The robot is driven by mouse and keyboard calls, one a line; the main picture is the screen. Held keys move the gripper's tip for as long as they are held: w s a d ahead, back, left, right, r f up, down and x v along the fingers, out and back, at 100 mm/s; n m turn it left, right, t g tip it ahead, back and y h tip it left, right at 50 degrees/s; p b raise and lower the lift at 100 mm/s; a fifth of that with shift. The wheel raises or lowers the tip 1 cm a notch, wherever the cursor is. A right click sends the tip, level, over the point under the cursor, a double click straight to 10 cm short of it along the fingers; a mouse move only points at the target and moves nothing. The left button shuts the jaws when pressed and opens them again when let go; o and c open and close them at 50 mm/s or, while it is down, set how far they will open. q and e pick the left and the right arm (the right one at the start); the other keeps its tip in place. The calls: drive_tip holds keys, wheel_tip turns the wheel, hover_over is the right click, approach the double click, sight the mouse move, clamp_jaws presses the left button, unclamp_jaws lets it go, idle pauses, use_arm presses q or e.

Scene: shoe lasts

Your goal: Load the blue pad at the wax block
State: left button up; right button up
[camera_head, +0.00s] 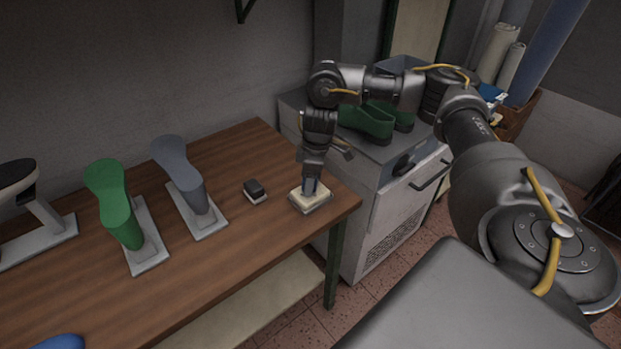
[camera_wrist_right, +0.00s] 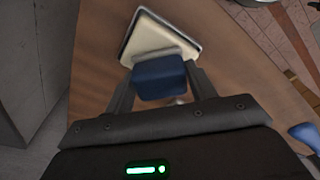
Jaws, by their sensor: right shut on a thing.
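The cream wax block (camera_head: 318,198) lies in a shallow grey tray near the right end of the wooden table; it also shows in the right wrist view (camera_wrist_right: 155,38). My right gripper (camera_head: 311,186) points down over the block. It is shut on the blue pad (camera_wrist_right: 160,78), which sits between the fingers in the right wrist view. The pad is at the wax block and overlaps its edge in that view; I cannot tell for certain whether they touch. My left gripper is not in view.
A small dark block on a light base (camera_head: 255,190) sits left of the wax. Grey (camera_head: 186,180) and green (camera_head: 118,205) shoe lasts stand on plates farther left. Green boots (camera_head: 368,121) rest on the metal cabinet (camera_head: 375,185) beside the table. A blue object (camera_head: 60,342) shows at the bottom left.

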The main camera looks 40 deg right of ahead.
drive_tip(key=shift+f, duration=0.45)
idle(0.8)
drive_tip(key=shift+f, duration=0.15)
idle(2.0)
drive_tip(key=shift+p, duration=0.3)
wheel_tip(320, 180, up, 7)
drive_tip(key=p, duration=0.8)
idle(0.6)
